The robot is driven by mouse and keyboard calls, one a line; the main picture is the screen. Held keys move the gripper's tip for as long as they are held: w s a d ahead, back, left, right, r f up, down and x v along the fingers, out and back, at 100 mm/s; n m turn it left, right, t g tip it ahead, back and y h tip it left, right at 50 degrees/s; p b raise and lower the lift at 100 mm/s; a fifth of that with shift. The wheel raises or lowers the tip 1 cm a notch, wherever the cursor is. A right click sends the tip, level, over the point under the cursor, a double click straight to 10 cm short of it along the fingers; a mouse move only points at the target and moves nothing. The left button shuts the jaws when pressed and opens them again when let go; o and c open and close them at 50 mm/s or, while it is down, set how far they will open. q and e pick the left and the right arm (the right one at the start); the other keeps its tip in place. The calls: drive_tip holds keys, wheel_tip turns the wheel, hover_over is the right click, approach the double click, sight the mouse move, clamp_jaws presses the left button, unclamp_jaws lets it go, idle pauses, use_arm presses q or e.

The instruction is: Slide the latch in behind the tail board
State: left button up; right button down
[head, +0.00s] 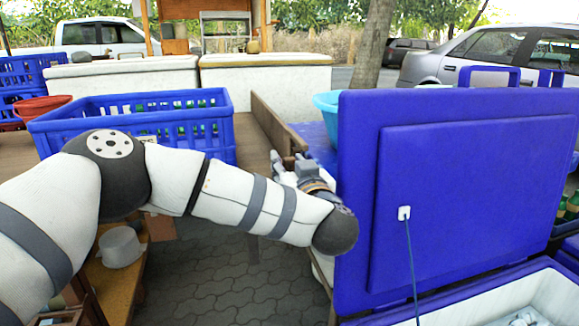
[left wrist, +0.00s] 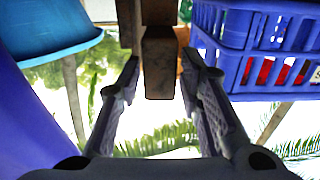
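A long brown wooden board (head: 274,124), apparently the tail board, runs along the counter edge between a blue crate and a blue lid. In the left wrist view a wooden block (left wrist: 158,65), which looks like the latch, stands between my fingertips with a gap on each side. More wood (left wrist: 159,12) shows beyond it. My left gripper (head: 287,161) is open at the near end of the board; its fingers (left wrist: 161,62) also show open in the wrist view. The latch is hard to tell apart in the head view. My right gripper is not in view.
A blue crate (head: 135,118) stands left of the board, and a light blue tub (head: 326,104) stands to its right. The raised blue cooler lid (head: 450,190) is close beside my left wrist. A pale pot (head: 120,246) sits on a low shelf. Paved floor lies below.

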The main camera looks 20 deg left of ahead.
use_arm(q)
clamp_jaws()
drive_tip(key=x, duration=0.3)
drive_tip(key=shift+w+a, duration=0.15)
drive_tip(key=shift+w, duration=0.1)
drive_tip(key=shift+w+a+r, duration=0.15)
drive_tip(key=shift+a, duration=0.05)
unclamp_jaws()
drive_tip(key=shift+w, duration=0.15)
